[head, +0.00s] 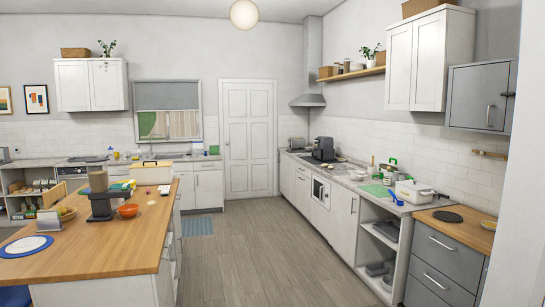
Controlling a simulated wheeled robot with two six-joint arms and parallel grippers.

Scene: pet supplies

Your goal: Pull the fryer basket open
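A black appliance (323,148) that looks like the air fryer stands on the right-hand counter, towards its far end near the range hood. It is small and dark at this distance. I cannot make out its basket or handle, or whether the basket is in or out. Neither of my grippers is in view.
A white pot (414,192) stands on that counter's near part. A white door (248,140) is at the back.

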